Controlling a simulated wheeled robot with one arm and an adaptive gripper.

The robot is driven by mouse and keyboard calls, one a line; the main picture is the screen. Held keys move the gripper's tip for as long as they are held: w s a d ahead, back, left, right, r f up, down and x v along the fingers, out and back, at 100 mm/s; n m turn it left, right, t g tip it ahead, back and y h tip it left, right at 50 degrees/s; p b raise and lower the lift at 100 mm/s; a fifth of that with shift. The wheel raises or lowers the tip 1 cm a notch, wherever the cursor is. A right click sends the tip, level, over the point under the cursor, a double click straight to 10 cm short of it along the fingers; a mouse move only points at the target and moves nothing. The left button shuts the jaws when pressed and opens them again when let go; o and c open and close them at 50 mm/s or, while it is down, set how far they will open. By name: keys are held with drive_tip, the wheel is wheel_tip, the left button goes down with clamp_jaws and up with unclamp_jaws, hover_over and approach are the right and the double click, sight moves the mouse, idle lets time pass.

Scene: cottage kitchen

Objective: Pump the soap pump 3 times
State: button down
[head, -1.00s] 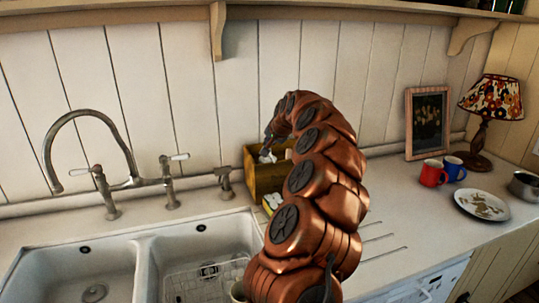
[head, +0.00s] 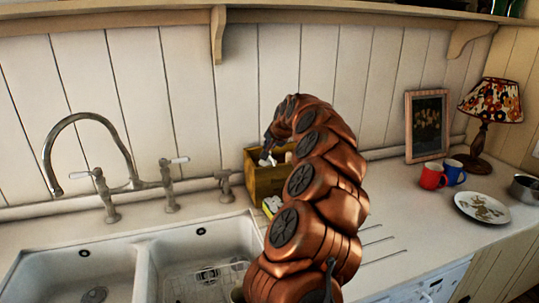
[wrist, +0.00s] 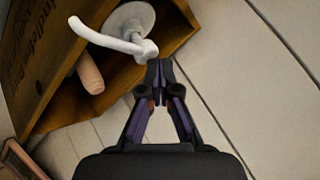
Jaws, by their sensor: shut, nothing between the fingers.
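The soap pump has a white head with a long curved spout (wrist: 105,38) and a pale round collar (wrist: 135,15) below it. It stands inside a wooden box (wrist: 165,42), which shows in the head view (head: 265,182) at the back of the counter. In the head view only a small pale bit shows between my gripper and the box. My gripper (wrist: 158,68) is shut and empty, its fingertips right beside the pump head's top in the wrist view. Whether they touch it I cannot tell. The bottle is hidden.
A tan rounded handle (wrist: 90,75) sticks up in the box. A yellow sponge (head: 271,205) lies before the box. The double sink (head: 150,270) and tap (head: 128,183) are at left. Mugs (head: 432,177), a plate (head: 482,207) and a lamp (head: 490,105) stand at right.

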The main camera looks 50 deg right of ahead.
drive_tip(key=shift+f, duration=0.1)
idle(0.3)
drive_tip(key=shift+f+b, duration=0.4)
drive_tip(key=shift+b, duration=0.2)
drive_tip(key=shift+r, duration=0.45)
drive_tip(key=shift+r+p, duration=0.45)
drive_tip(key=shift+r, duration=2.6)
